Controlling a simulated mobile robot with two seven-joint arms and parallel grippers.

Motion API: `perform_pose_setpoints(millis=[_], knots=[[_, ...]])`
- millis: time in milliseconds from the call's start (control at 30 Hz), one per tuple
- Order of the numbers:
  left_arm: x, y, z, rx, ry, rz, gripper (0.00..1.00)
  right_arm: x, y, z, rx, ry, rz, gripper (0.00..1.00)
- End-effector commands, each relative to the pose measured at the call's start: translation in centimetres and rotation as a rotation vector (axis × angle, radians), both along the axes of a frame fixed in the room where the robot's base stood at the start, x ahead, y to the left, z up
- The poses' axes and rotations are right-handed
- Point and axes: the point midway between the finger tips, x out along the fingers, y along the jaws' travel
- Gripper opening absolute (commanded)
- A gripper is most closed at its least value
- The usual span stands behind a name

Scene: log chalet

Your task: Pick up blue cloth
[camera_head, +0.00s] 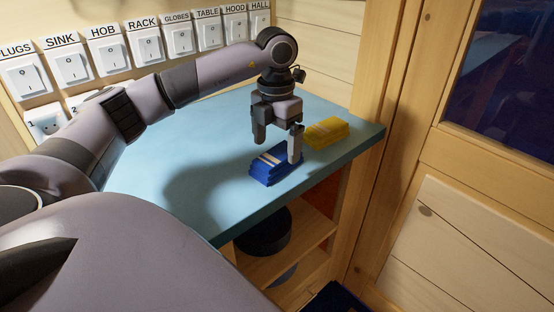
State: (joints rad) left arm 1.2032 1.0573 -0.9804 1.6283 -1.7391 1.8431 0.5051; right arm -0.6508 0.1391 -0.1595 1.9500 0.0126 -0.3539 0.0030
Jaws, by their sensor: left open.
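The blue cloth (266,173) is a folded stack with a pale band, lying on the light blue counter (205,178) near its front edge. My left gripper (277,148) points down over the cloth with its fingers apart. Its right finger overlaps the cloth's right end in the picture. Its left finger is above and behind the cloth's left part. Nothing is between the fingers, and I cannot tell whether a finger touches the cloth. My right gripper is not in view.
A folded yellow cloth (326,132) lies just right of the blue one. A row of labelled switches (149,45) lines the back wall. Under the counter is a wooden shelf (284,253) with a dark round pot (266,233). The counter's left part is clear.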

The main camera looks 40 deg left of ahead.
Motion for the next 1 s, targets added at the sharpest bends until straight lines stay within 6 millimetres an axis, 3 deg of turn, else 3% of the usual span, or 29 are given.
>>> perform_pose_setpoints(millis=[200,500,533,700,1000], knots=[[0.0,0.0,-3.2,0.001,0.003,0.0,0.94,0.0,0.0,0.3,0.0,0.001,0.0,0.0],[0.1,-0.1,-4.0,0.0,0.0,0.0,0.94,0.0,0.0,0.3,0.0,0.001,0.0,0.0],[0.1,-0.1,-3.9,0.0,0.0,0.0,0.9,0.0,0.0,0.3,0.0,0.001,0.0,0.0],[0.1,-0.1,-3.9,0.0,0.0,0.0,0.39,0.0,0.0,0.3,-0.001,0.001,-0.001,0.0],[0.1,-0.1,-3.8,0.0,0.0,0.0,0.39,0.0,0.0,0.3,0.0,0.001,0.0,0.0]])
